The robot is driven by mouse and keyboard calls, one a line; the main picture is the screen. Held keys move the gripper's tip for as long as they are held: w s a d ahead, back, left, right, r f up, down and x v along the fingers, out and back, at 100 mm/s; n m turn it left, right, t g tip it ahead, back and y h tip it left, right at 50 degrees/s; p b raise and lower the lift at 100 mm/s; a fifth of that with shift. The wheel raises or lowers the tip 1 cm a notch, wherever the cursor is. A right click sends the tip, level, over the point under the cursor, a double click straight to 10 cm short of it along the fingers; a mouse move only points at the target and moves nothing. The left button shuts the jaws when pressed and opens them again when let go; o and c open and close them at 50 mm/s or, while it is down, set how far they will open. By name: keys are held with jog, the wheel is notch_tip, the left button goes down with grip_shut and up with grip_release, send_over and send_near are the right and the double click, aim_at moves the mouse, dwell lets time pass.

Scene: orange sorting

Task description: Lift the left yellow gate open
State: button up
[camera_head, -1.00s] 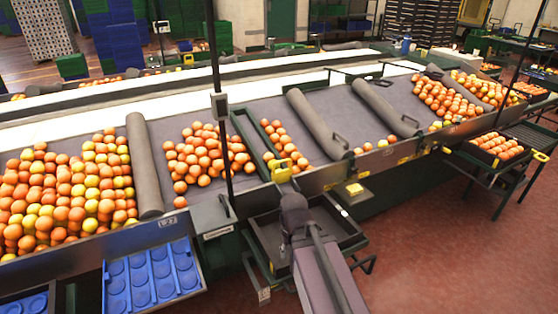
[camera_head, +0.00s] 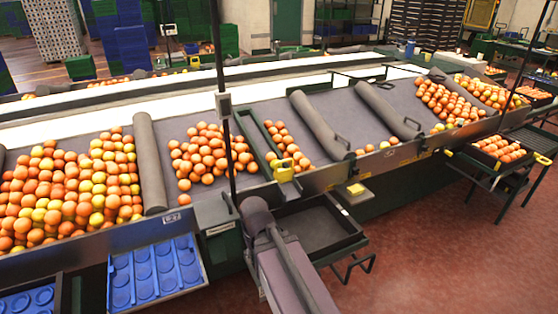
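My arm rises from the bottom of the view. Its rounded grey joint lies to the left of and below the gate, apart from it in the picture. My gripper cannot be made out; it seems hidden behind my own arm.
A dark open tray (camera_head: 345,240) juts out below the gate. A yellow block (camera_head: 355,188) sits on the ledge to its right. A thin dark post (camera_head: 219,60) rises left of the gate. A blue tray (camera_head: 155,275) hangs at lower left.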

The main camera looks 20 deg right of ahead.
jog(key=shift+a, duration=0.2)
notch_tip(320, 180, up, 16)
jog(key=m+t+p, duration=0.2)
jog(key=m+p, duration=1.4)
jog(key=m, duration=0.1)
send_over(283, 161)
jog(key=s, duration=0.3)
jog(key=shift+w+d+r, duration=0.15)
jog(key=shift+w+d, duration=0.05)
jog(key=w+f+b, duration=0.1)
jog(key=f+b, duration=0.8)
jog(key=w+f+b, duration=0.1)
jog(key=f+b, duration=0.3)
jog(key=shift+w+a+f+b, duration=0.1)
jog(key=shift+w+f+b, duration=0.15)
jog(key=shift+w+b, duration=0.1)
